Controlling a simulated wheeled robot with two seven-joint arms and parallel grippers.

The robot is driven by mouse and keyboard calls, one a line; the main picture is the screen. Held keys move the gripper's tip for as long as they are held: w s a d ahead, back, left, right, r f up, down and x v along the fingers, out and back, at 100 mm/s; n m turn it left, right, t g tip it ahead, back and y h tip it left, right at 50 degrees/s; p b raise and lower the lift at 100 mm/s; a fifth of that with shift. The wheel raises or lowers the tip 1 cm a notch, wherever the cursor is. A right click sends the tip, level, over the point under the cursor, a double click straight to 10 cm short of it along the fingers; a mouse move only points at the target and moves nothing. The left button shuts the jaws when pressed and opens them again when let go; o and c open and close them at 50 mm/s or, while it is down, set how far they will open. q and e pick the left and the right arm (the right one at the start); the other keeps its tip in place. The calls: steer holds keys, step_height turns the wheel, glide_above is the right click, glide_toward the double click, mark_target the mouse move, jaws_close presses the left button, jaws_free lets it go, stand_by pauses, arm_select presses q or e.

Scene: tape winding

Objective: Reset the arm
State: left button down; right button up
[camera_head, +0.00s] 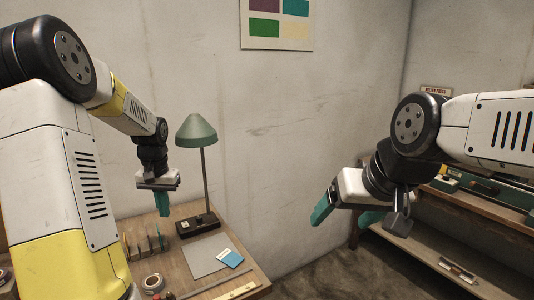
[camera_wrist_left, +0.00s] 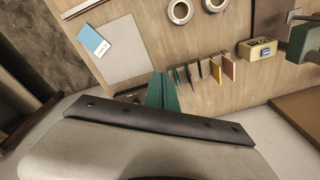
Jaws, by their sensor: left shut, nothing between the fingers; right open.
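My left gripper (camera_head: 162,202) hangs fingers-down over the back of the wooden table, left of the green lamp. Its teal fingers are shut with nothing between them. They also show shut in the left wrist view (camera_wrist_left: 162,92), above the table near a row of upright thin pieces. My right gripper (camera_head: 345,214) is at the right, off the table, in front of the wall and above the floor. Its teal fingers are spread apart and empty.
The green lamp (camera_head: 197,130) stands beside my left gripper. On the table (camera_wrist_left: 215,30) are a grey sheet (camera_wrist_left: 125,58), a blue-and-white card (camera_wrist_left: 94,40), tape rolls (camera_wrist_left: 180,11) and upright pieces (camera_wrist_left: 215,70). A shelf unit (camera_head: 440,255) stands at the right.

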arm_select(q)
steer(key=s+d+r+t, duration=0.3)
steer(key=s+d+r, duration=0.7)
steer(key=s+r, duration=0.1)
steer(key=s+d+r+t+h, duration=0.2)
steer(key=s+d, duration=0.4)
steer(key=s, duration=0.6)
steer(key=shift+d+r+m+h, duration=0.2)
steer(key=shift+r+m+h, duration=0.05)
steer(key=shift+m+h, duration=0.05)
